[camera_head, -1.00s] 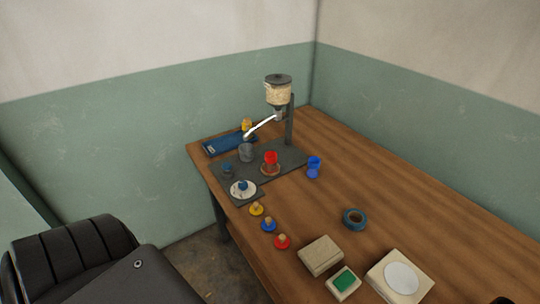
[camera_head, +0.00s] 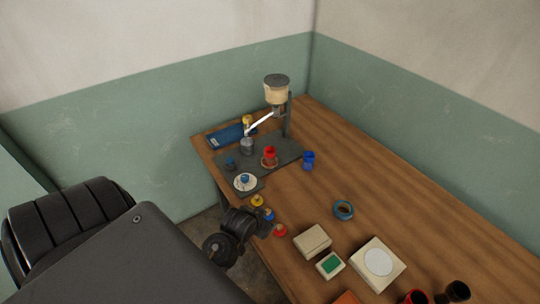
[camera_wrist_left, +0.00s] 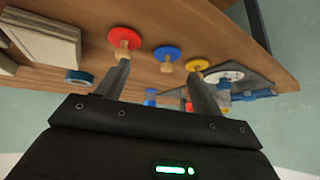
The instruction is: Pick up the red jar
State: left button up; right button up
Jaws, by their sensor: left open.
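My left gripper (camera_head: 263,229) is at the table's near left edge, by the colored lids, well short of the goblet-shaped jar. In the left wrist view my left gripper (camera_wrist_left: 160,75) has its fingers spread, with nothing between them. My right gripper is not in view.
Yellow (camera_head: 257,200), blue (camera_head: 268,214) and red (camera_head: 280,230) knobbed lids lie along the near edge. A blue goblet (camera_head: 309,160) stands right of the mat. A dispenser (camera_head: 276,92) rises behind. Boxes (camera_head: 312,241) and a tape roll (camera_head: 343,210) lie rightward. The table's far right is clear.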

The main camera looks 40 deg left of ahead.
aim_at(269, 156)
pick_arm(q)
jog(key=w+a+n+t+y+b, duration=0.1)
jog(key=w+a+n+y, duration=0.1)
jog(key=w+a, duration=0.3)
jog(key=w+a+n+t+y+b, duration=0.1)
jog(key=w+a, duration=0.4)
jog(key=w, duration=0.5)
jog(key=w+a+n+t+y+b, duration=0.1)
jog(key=w+a+n+y+b, duration=0.1)
jog(key=w+a, duration=0.4)
jog(key=shift+w+f+n+t+y+b, duration=0.15)
jog(key=shift+w+n+t+y+b, duration=0.2)
jog(key=shift+w+n, duration=0.4)
jog(key=shift+w+a, duration=0.15)
jog(key=shift+w, duration=0.15)
jog(key=shift+r, duration=0.2)
jog(key=b+x, duration=0.4)
jog(key=b, duration=0.1)
jog(key=shift+w+f, duration=0.1)
jog(key=shift+f, duration=0.15)
jog(key=shift+w+a+b, duration=0.3)
jog(key=shift+w+b, duration=0.05)
jog(key=shift+b, duration=0.3)
jog(key=shift+r, duration=0.15)
